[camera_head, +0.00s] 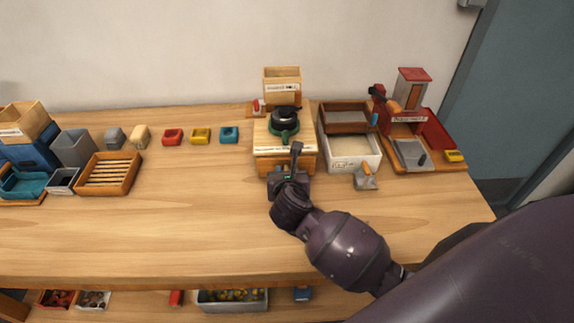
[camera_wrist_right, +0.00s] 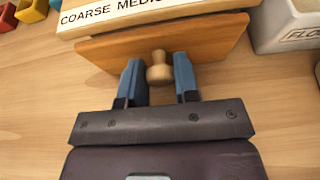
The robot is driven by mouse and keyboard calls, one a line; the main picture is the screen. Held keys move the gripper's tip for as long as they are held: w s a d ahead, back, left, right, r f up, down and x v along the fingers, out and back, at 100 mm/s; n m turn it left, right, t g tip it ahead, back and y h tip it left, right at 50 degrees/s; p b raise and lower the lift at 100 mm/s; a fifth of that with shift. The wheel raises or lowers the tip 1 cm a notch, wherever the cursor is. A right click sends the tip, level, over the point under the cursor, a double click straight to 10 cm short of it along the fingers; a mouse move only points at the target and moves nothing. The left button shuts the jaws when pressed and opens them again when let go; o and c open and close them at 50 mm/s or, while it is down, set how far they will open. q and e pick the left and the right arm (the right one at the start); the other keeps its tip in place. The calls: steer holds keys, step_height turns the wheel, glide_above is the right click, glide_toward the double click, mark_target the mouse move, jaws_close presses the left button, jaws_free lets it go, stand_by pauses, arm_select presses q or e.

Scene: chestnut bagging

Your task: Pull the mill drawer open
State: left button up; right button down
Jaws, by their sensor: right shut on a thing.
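The mill (camera_head: 268,140) stands at the back of the bench, a wooden box with a green and black top. Its label strip (camera_wrist_right: 125,14) shows in the right wrist view, with the wooden drawer front (camera_wrist_right: 215,38) below it. A round wooden knob (camera_wrist_right: 159,70) sticks out from the middle of the drawer front. My right gripper (camera_wrist_right: 157,76) is shut on this knob, one blue finger on each side. In the head view the right gripper (camera_head: 290,174) covers part of the mill's front. My left gripper is not in view.
A red-roofed station (camera_head: 411,90) is further right. The bench before the mill is clear.

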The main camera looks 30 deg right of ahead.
steer(key=s+a, duration=0.1)
steer(key=s, duration=0.1)
steer(key=s+a+p, duration=0.1)
steer(key=s, duration=0.1)
steer(key=s+a+p, duration=0.1)
steer(key=s, duration=0.2)
steer(key=shift+s+a, duration=0.1)
steer(key=shift+a, duration=0.15)
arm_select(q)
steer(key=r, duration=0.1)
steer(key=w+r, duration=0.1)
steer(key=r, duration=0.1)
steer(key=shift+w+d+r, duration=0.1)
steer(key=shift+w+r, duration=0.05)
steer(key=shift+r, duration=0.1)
arm_select(e)
steer(key=shift+s+a+f, duration=0.1)
steer(key=c, duration=1.1)
jaws_free()
steer(key=shift+s, duration=0.1)
steer(key=shift+o, duration=1.1)
steer(key=shift+s, duration=0.1)
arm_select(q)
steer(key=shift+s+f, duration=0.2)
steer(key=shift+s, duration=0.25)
arm_select(e)
steer(key=shift+o, duration=0.2)
